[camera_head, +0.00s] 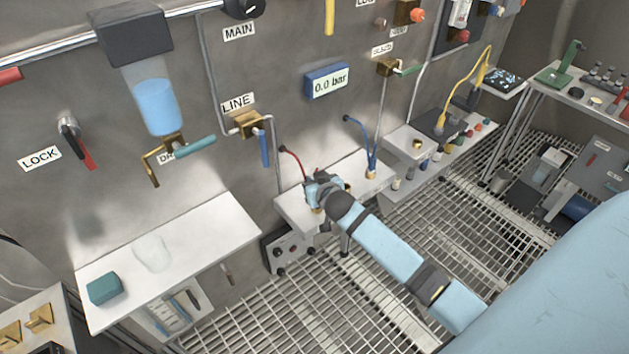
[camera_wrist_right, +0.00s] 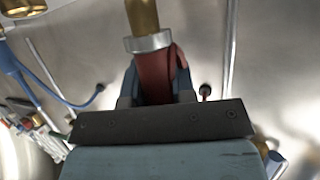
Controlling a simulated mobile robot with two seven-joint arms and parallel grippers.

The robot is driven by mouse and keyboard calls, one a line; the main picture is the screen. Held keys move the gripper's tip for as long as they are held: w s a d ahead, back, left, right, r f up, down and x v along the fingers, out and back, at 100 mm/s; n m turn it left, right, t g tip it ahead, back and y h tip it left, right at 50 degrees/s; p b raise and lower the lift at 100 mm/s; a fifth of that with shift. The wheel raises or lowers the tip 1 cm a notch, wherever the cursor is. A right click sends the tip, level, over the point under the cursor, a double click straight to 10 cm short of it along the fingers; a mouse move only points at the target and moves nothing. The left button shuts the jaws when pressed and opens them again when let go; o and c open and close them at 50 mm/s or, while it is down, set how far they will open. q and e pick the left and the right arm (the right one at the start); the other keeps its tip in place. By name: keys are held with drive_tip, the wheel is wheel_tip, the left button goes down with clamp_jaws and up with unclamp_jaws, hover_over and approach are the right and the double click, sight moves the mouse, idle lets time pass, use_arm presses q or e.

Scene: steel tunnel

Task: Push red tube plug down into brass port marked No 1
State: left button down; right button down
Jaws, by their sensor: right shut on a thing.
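My right gripper (camera_head: 320,190) is over the left part of the small white shelf on the wall. In the right wrist view its fingers (camera_wrist_right: 155,92) are shut on the red plug (camera_wrist_right: 152,75), with a steel collar and a brass piece in line beyond it. I cannot tell whether that brass belongs to the plug or the port. The red tube (camera_head: 292,160) runs from the wall to the gripper. A brass port (camera_head: 317,209) shows partly just below the gripper; its marking is not readable. My left gripper is not in view.
A blue tube (camera_head: 371,148) ends in another brass fitting (camera_head: 371,174) to the right on the white shelf (camera_head: 384,179). A blue-handled line valve (camera_head: 264,148) is above left. A gauge reads 0.0 bar (camera_head: 327,82). A lower bench with several small items is to the right.

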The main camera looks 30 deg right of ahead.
drive_tip(key=shift+f+b, duration=0.9)
drive_tip(key=shift+f, duration=0.75)
drive_tip(key=c, duration=0.9)
unclamp_jaws()
drive_tip(key=shift+o, duration=0.2)
drive_tip(key=v, duration=1.4)
drive_tip(key=shift+f, duration=0.1)
drive_tip(key=s+a+f+n+g+y+p, duration=0.1)
drive_tip(key=s+a+n+y+p, duration=0.1)
drive_tip(key=s+a+p, duration=0.2)
drive_tip(key=s+a+f+n+g+y+p, duration=0.1)
drive_tip(key=s+a+p, duration=0.4)
drive_tip(key=s+a, duration=0.6)
drive_tip(key=s+f+n+y, duration=0.1)
drive_tip(key=n+y, duration=0.1)
drive_tip(key=shift+f+y, duration=0.3)
